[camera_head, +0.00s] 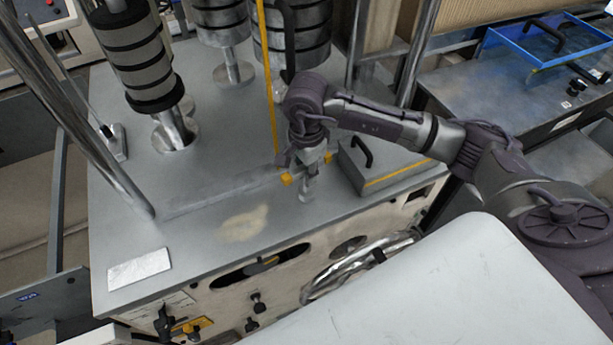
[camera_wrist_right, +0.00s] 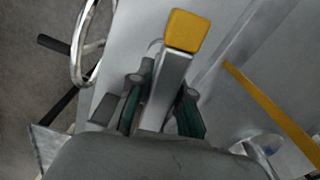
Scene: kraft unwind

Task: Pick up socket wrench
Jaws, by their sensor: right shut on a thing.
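My right gripper (camera_head: 306,168) is low over the grey machine top, near its front edge, pointing down. In the right wrist view its two green-padded fingers (camera_wrist_right: 163,92) are shut on a grey metal bar with a yellow end block, which I take as the socket wrench (camera_wrist_right: 174,68). In the head view a yellow block (camera_head: 287,179) shows beside the fingers. The gripper hides much of the held piece there, and I cannot tell whether it touches the surface. My left gripper is not in view.
The grey machine top (camera_head: 200,245) is mostly clear at the front left. A white plate (camera_head: 139,269) lies there. A grey box with a black handle (camera_head: 362,152) stands right of my gripper. Black-banded rollers (camera_head: 140,60) and metal posts stand behind and left.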

